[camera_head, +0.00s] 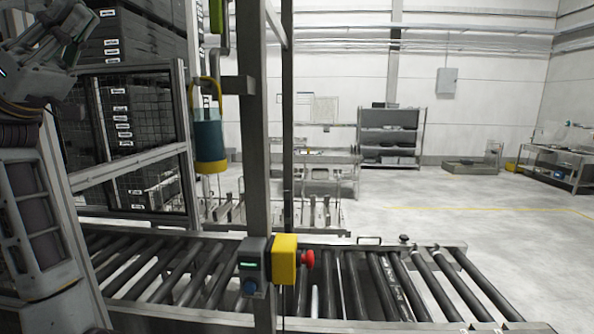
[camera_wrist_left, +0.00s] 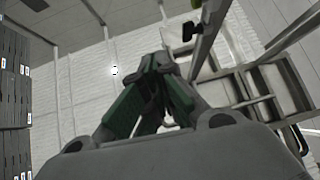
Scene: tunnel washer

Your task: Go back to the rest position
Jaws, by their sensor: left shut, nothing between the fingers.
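My left arm comes in along the left edge in the head view. Its gripper (camera_head: 78,38) is raised at the top left, in front of the dark stacked crates. In the left wrist view the gripper (camera_wrist_left: 158,64) points up toward the ceiling, its green-padded fingers meeting at the tips with nothing between them. My right gripper is not in view.
A roller conveyor (camera_head: 350,285) crosses the front. A post (camera_head: 254,140) carries a yellow box with a red button (camera_head: 307,259). A framed mesh guard (camera_head: 130,165) and crate stacks (camera_head: 140,40) stand close on the left. Open floor (camera_head: 440,215) lies beyond the conveyor.

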